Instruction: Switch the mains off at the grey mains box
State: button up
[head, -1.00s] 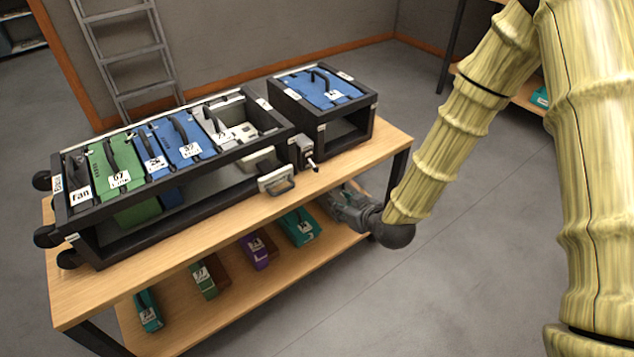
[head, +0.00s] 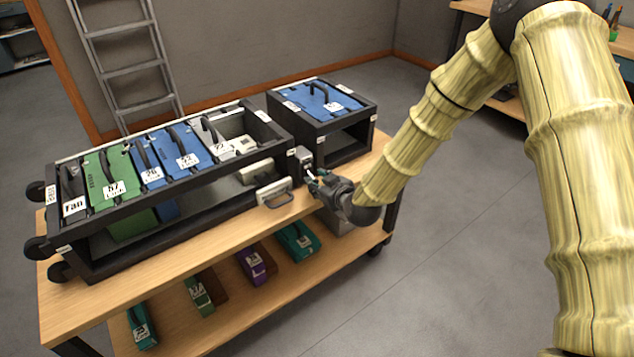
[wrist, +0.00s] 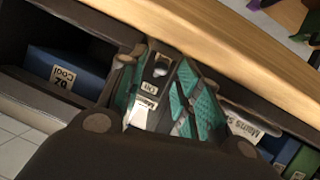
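The grey mains box (head: 303,157) stands at the right end of the long black rack, in the gap before the smaller rack. In the wrist view its face (wrist: 145,105) shows a label reading "On", a "Mains" label and a pale rounded lever end (wrist: 160,70). My gripper (head: 313,181) is right at the front of the box. In the wrist view, the teal finger pads of my gripper (wrist: 160,92) stand apart on either side of the box face and lever. I cannot tell whether either pad touches it. The lever's angle is partly hidden.
The long rack (head: 190,190) holds green, blue and grey modules; a smaller rack (head: 345,128) stands to the right. Spare modules (head: 298,241) lie on the lower shelf. The floor in front is clear.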

jog(key=shift+w+a+f, duration=0.3)
jog(key=shift+w, duration=0.25)
jog(key=shift+c, duration=0.2)
grip_shut()
jog(key=shift+f+t+b, duration=0.3)
jog(key=shift+f+b, duration=0.05)
jog(key=shift+b, duration=0.35)
jog(key=shift+t+y+b, duration=0.4)
jog(key=shift+b, duration=0.2)
jog(key=shift+o, duration=0.2)
grip_release()
